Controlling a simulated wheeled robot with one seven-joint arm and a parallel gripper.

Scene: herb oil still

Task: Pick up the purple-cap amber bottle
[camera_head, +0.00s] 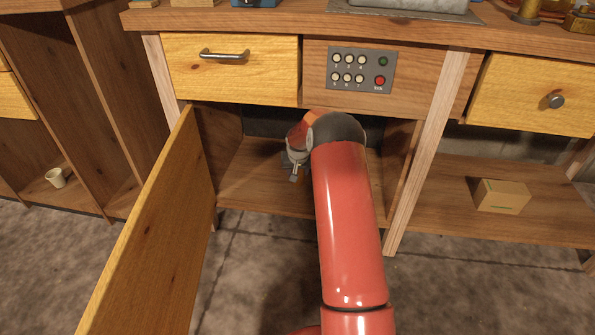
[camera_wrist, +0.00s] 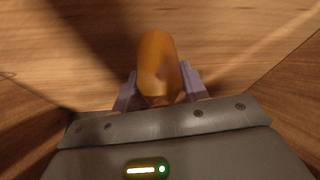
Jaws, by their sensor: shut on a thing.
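An amber bottle (camera_wrist: 157,62) is between the two fingers of my gripper (camera_wrist: 158,90) in the wrist view. The fingers are shut on its sides. Its cap does not show, so I cannot tell the cap's color. In the head view my gripper (camera_head: 296,172) is inside the open cupboard under the workbench, low over the cupboard floor. My red arm hides much of the cupboard's inside, and the bottle cannot be made out there. I cannot tell whether the bottle touches the cupboard floor.
The cupboard door (camera_head: 155,225) stands open at the left. Above are a closed drawer (camera_head: 230,70) and a button panel (camera_head: 361,70). A cardboard box (camera_head: 501,196) sits on the right shelf. A small cup (camera_head: 56,177) stands in the left shelving.

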